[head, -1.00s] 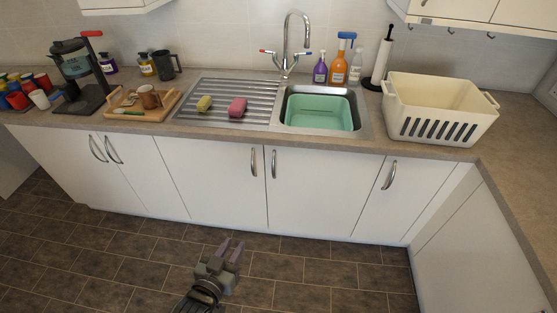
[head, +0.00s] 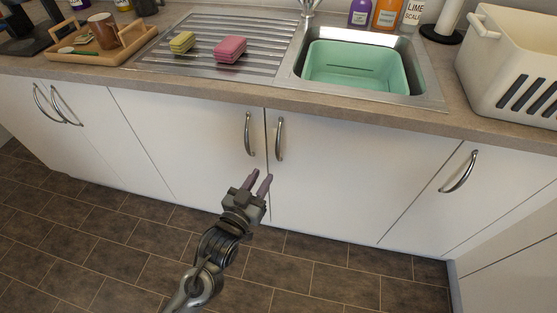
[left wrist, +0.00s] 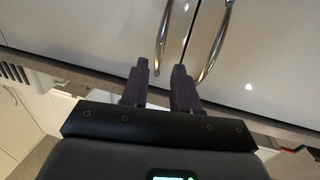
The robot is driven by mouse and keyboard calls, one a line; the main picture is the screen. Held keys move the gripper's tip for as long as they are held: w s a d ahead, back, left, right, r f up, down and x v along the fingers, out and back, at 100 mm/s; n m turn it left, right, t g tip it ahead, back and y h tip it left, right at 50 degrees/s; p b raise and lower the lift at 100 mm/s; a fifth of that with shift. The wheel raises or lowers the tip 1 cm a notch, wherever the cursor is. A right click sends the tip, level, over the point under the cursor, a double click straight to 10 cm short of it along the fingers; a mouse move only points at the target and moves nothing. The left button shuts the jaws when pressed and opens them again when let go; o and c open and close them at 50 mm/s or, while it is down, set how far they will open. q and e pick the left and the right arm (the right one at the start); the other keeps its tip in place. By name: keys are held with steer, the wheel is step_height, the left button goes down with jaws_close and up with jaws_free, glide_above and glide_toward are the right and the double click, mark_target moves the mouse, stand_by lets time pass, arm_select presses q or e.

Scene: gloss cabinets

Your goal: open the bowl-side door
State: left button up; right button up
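The bowl-side door (head: 345,175) is the white door under the sink bowl (head: 360,70), and it is closed. Its upright metal handle (head: 279,139) is near its left edge. The closed drainer-side door (head: 190,145) has a matching handle (head: 248,135) just left of the seam. My left gripper (head: 260,177) is open and empty, its fingers pointing up toward the doors, below the two handles. The left wrist view looks upside down; there the bowl-side handle (left wrist: 164,32) shows beyond the gap between my fingers (left wrist: 160,66). My right gripper is not in view.
The worktop edge (head: 330,112) overhangs the doors. A further door with a slanting handle (head: 460,172) is at the right, and paired handles (head: 66,105) are at the left. The white basket (head: 515,65) stands on the right worktop. The tiled floor (head: 110,240) is clear.

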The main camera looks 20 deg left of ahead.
mark_target(277, 152)
arm_select(q)
steer(key=w+b, duration=0.1)
steer(key=w, duration=0.4)
steer(key=w+b, duration=0.1)
steer(key=w, duration=0.4)
steer(key=shift+d+f+b, duration=0.1)
steer(key=shift+d+b, duration=0.1)
steer(key=shift+b, duration=0.15)
steer(key=shift+w, duration=0.8)
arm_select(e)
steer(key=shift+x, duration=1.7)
arm_select(q)
steer(key=shift+c, duration=0.3)
jaws_close()
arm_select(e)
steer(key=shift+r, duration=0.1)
